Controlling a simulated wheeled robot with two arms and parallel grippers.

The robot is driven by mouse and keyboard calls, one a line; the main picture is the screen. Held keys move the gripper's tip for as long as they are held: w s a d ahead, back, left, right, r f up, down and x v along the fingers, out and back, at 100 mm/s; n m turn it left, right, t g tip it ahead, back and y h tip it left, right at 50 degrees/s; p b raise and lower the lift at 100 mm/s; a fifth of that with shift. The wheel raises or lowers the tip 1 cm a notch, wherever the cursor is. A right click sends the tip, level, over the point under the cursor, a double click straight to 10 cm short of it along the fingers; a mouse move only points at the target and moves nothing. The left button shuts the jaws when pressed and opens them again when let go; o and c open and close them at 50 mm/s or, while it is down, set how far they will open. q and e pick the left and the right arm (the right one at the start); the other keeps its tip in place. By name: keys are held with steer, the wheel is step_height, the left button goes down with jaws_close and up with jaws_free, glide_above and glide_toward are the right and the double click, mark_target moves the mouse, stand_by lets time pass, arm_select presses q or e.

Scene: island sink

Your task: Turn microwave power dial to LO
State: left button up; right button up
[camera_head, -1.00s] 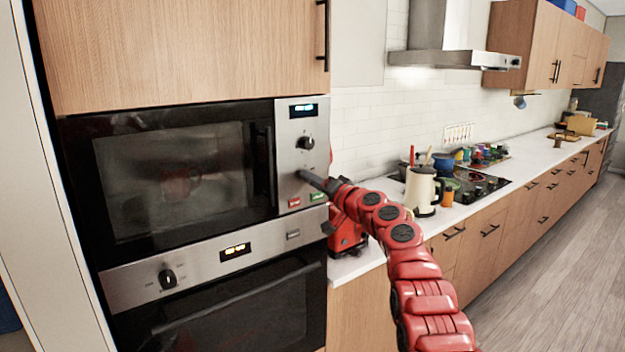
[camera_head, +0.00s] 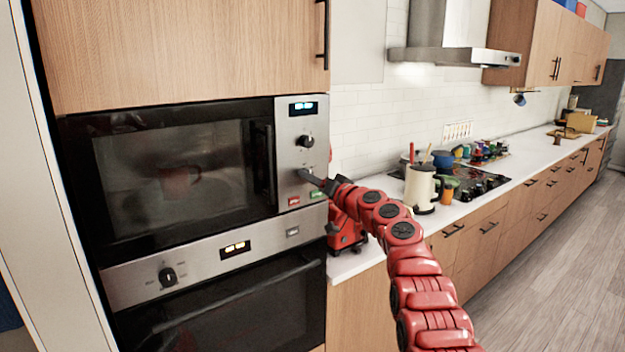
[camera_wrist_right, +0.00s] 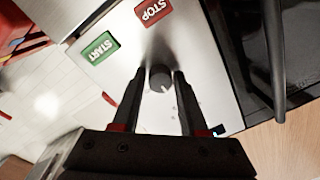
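The built-in microwave (camera_head: 170,180) has a steel control panel at its right side. An upper dial (camera_head: 305,141) sits below the lit display. In the right wrist view the dark round lower dial (camera_wrist_right: 160,78) lies between the tips of my two fingers (camera_wrist_right: 160,82). The fingers are apart, one on each side of the dial; I cannot tell whether they touch it. My left gripper is not in view.
A red STOP button (camera_wrist_right: 152,11) and a green START button (camera_wrist_right: 100,47) are close to the fingers. The microwave door handle (camera_head: 268,165) stands out left of the panel. An oven (camera_head: 225,305) is below. A red appliance (camera_head: 345,232) and a cream kettle (camera_head: 422,188) stand on the counter.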

steer(key=o, duration=0.3)
steer(key=b+v, duration=0.6)
steer(key=v, duration=1.1)
steer(key=shift+s+d, duration=0.15)
steer(key=shift+d, duration=0.05)
